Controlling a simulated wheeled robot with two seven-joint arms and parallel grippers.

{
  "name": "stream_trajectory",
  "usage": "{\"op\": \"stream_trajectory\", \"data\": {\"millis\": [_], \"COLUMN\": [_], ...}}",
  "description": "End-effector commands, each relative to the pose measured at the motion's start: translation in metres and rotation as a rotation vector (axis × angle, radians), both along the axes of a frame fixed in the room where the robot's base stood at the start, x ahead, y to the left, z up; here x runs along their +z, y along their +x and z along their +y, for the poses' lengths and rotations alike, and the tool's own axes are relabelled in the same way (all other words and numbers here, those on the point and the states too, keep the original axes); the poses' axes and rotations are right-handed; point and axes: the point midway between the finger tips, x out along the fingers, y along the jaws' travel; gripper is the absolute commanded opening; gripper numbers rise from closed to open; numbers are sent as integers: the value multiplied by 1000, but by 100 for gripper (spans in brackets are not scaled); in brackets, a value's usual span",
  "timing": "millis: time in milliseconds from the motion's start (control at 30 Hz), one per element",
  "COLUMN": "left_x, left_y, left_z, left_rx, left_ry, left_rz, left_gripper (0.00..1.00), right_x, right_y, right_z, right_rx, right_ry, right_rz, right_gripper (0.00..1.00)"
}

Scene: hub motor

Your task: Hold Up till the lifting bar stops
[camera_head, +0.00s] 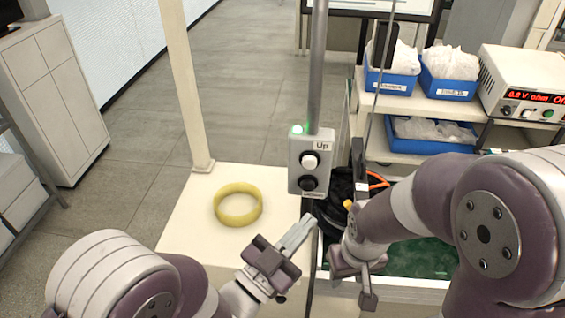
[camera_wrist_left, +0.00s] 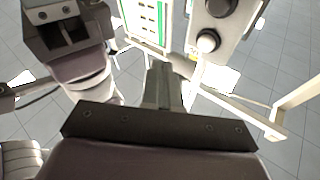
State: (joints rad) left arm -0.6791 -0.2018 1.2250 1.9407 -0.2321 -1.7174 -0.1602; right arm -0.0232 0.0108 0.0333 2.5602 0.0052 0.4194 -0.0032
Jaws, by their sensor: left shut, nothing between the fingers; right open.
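A grey control box (camera_head: 297,170) hangs on a metal post. It has a label reading Up above a white button (camera_head: 310,160), a black button (camera_head: 309,183) below, and a lit green lamp (camera_head: 297,129) on top. My left gripper (camera_head: 309,223) is shut and empty below the box. In the left wrist view its fingertips (camera_wrist_left: 163,68) point toward the box (camera_wrist_left: 228,38), apart from the white button (camera_wrist_left: 208,41). My right gripper (camera_head: 364,285) is open over the green work area, right of the left one. I cannot tell which part is the lifting bar; a thin vertical rod (camera_head: 379,90) stands behind.
A yellow ring (camera_head: 238,204) lies on the cream table (camera_head: 190,240) at left. A black motor part with an orange cable (camera_head: 377,181) sits partly hidden behind my right arm. Blue bins (camera_head: 450,88) and a power supply (camera_head: 530,85) stand at the back right.

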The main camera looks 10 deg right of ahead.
Motion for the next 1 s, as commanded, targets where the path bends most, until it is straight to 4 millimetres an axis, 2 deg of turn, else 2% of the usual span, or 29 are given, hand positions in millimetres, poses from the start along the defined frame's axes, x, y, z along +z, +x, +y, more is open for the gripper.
{"op": "stream_trajectory", "data": {"millis": [100,200,567,767,1000], "left_x": [23,32,34,34,33], "left_y": [-6,-9,-9,8,42], "left_z": [5,8,9,4,-6], "left_rx": [-7,-8,-4,-2,-3], "left_ry": [-87,-122,-127,-128,-126], "left_rz": [-85,-118,-129,-129,-129], "left_gripper": [0,0,0,0,0], "right_x": [0,0,0,-2,-6], "right_y": [0,0,0,0,0], "right_z": [0,0,0,0,0], "right_rx": [0,0,0,0,0], "right_ry": [0,0,0,0,0], "right_rz": [0,0,0,0,0], "right_gripper": [43,43,43,43,43]}}
